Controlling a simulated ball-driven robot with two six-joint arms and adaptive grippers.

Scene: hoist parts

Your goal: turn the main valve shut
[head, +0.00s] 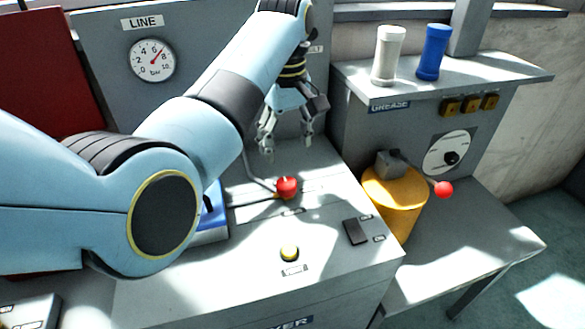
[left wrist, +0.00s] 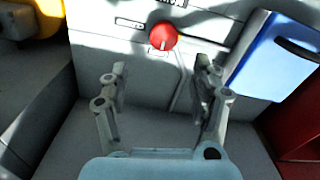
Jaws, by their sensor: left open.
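A red knob (head: 287,186) with a small light mark on it stands on the grey console top, and I take it for the main valve. It also shows in the left wrist view (left wrist: 163,37), just beyond the fingers. My left gripper (head: 287,146) is above and behind the knob in the head view, fingers spread and pointing down. In the left wrist view its fingertips (left wrist: 162,72) are apart with nothing between them, and the knob is not touched. A label by the knob is too small to read. My right gripper is not in view.
A yellow cylinder (head: 393,205) with a red-balled lever (head: 443,189) stands to the right. A blue box (left wrist: 272,56) is beside the knob. A LINE gauge (head: 152,60) is behind.

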